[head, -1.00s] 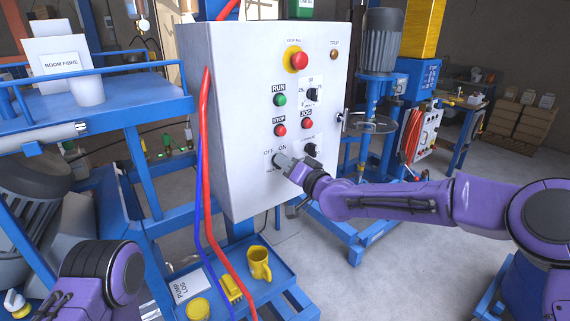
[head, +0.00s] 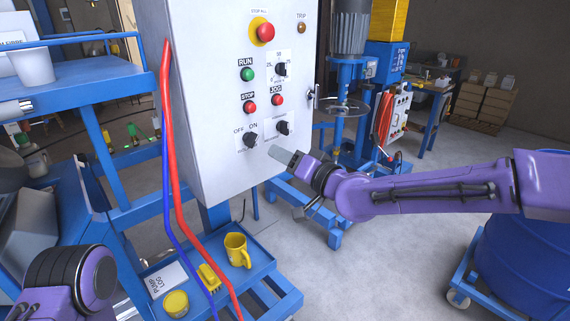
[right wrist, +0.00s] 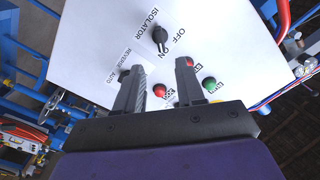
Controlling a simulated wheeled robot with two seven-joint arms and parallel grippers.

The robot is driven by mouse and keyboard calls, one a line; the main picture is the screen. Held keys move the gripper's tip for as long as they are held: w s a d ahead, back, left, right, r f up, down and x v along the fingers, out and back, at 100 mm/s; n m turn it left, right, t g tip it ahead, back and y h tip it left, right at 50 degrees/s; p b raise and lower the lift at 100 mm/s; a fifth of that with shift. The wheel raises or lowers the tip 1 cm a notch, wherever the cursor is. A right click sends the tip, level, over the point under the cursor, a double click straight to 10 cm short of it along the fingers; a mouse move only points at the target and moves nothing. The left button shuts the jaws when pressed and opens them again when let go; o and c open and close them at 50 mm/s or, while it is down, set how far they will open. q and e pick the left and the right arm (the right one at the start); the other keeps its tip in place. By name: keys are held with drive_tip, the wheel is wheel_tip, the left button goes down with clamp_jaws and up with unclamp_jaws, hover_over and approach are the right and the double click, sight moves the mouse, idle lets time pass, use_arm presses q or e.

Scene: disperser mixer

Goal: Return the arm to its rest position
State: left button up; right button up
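My right arm reaches in from the right in the head view. Its gripper (head: 284,155) is in front of the lower right edge of the white control cabinet (head: 205,100), clear of the isolator knob. The black isolator knob (head: 250,140) is below the OFF/ON label and uncovered. In the right wrist view, the two fingers (right wrist: 158,78) are apart with nothing between them, and the isolator knob (right wrist: 160,36) lies beyond their tips. Of my left arm, only a purple link shows at the lower left; its gripper is out of view.
The cabinet carries a red stop button (head: 265,31) and several smaller controls. Red and blue hoses (head: 170,130) hang along its left side. A yellow mug (head: 237,250) stands on a blue cart below. A blue drum (head: 520,260) is at right. Floor between is open.

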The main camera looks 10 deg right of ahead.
drive_tip(key=shift+r, duration=0.1)
drive_tip(key=s+d+f+m+g+h, duration=0.1)
drive_tip(key=s+d+f+m+h, duration=0.2)
drive_tip(key=f, duration=0.8)
drive_tip(key=s+d+f+m+g+h+b, duration=0.15)
drive_tip(key=s+d+f+h, duration=0.35)
drive_tip(key=f, duration=0.6)
drive_tip(key=s+d+f+m+g+h, duration=0.1)
drive_tip(key=s+d+f+m+g, duration=0.3)
drive_tip(key=f, duration=0.8)
drive_tip(key=s+d+f+n+g+h, duration=0.1)
drive_tip(key=s+d+f, duration=0.2)
drive_tip(key=s, duration=0.6)
drive_tip(key=s+d+f+g+h, duration=0.2)
drive_tip(key=s+d+f, duration=0.2)
drive_tip(key=s+f, duration=0.3)
drive_tip(key=s+d+f+n+g+h+b, duration=0.1)
drive_tip(key=s+d+f, duration=0.3)
drive_tip(key=s, duration=0.8)
wheel_tip(320, 180, down, 2)
drive_tip(key=shift+s+d+n+g+h, duration=0.25)
drive_tip(key=shift+s+n+g+h, duration=0.1)
drive_tip(key=shift+g+h, duration=0.15)
drive_tip(key=shift+c, duration=0.3)
